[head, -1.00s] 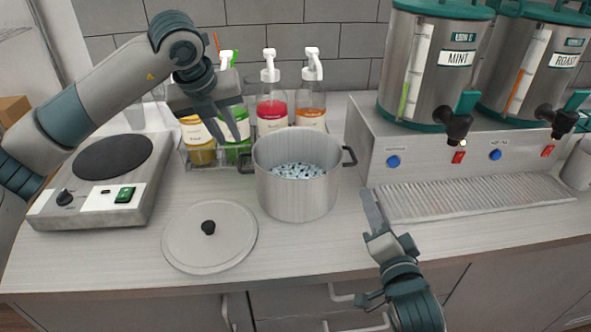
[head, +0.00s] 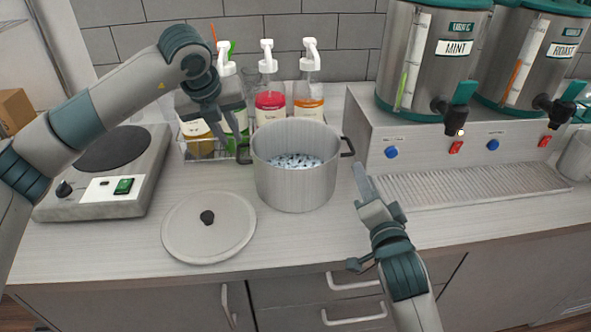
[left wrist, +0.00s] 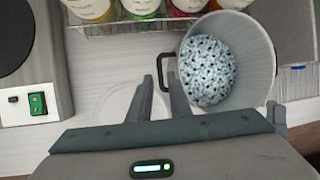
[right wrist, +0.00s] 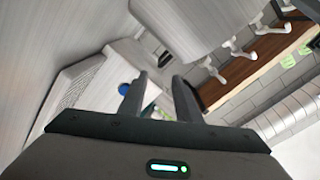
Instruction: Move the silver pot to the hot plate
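The silver pot (head: 295,185) stands upright and uncovered on the counter, holding dark and pale-blue pieces. It also shows in the left wrist view (left wrist: 262,80). It has a dark handle at each side. The hot plate (head: 112,150) is at the left with a bare black disc; its edge shows in the left wrist view (left wrist: 55,70). My left gripper (head: 236,150) is open and empty, pointing down near the pot's left handle (left wrist: 168,72); contact is unclear. My right gripper (head: 359,168) is open and empty, to the right of the pot, near its right handle (head: 347,147).
A lid (head: 225,235) with a black knob lies in front of the pot. Pump bottles (head: 270,105) stand in a wire rack behind it. A drink dispenser (head: 425,155) with a drip tray (head: 470,185) is at the right. Counter between hot plate and pot is partly clear.

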